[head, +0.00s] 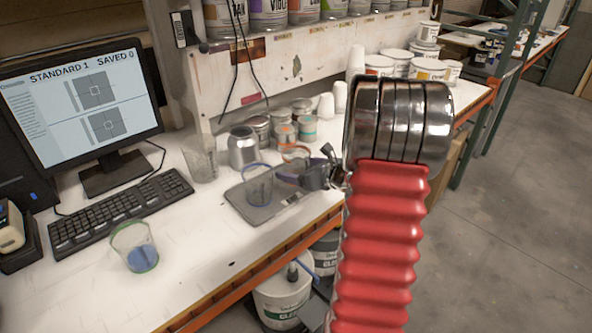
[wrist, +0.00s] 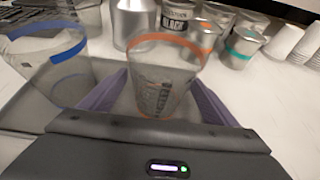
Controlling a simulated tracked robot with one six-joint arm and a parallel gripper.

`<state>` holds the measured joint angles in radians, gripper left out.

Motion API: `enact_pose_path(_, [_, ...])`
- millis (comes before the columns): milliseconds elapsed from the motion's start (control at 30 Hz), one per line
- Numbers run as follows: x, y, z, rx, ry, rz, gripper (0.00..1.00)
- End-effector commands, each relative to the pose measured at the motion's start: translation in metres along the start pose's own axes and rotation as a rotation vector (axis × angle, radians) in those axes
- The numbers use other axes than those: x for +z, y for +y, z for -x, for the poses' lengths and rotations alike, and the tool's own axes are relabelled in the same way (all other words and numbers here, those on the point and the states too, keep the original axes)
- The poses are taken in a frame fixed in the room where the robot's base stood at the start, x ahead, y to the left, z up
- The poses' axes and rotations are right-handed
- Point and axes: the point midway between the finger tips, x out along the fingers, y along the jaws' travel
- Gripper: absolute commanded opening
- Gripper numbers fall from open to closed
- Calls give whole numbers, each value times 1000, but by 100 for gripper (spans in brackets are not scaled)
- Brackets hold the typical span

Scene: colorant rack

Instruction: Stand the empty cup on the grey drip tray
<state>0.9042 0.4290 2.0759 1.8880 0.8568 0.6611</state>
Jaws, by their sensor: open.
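A clear cup with an orange rim (head: 296,153) looks empty; it also shows in the wrist view (wrist: 160,75), upright between the two purple fingers of my gripper (wrist: 155,97). The fingers are open, one on each side of it, and I cannot tell if they touch it. A clear cup with a blue rim (head: 258,186) looks empty and stands on the grey drip tray (head: 240,205); in the wrist view it is at the left (wrist: 50,60). The orange-rimmed cup is by the tray's back right part; whether its base is on the tray is hidden.
A green-rimmed cup (head: 134,250) with blue liquid stands at the front left by the keyboard (head: 118,210). A clear beaker (head: 201,158), a metal can (head: 243,148) and several small tins (head: 284,136) stand behind the tray. White cups (wrist: 300,42) are at the right.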

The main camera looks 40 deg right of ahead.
Motion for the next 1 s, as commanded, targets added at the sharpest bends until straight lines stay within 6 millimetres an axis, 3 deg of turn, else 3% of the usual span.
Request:
enact_pose_path(167, [3, 0, 1, -1, -1, 1, 82])
enact_pose_path(333, [2, -1, 16, -3, 0, 0, 82])
enact_pose_path(800, [3, -1, 94, -4, 0, 1, 82])
enact_pose_path(1000, [3, -1, 116, -2, 0, 0, 82])
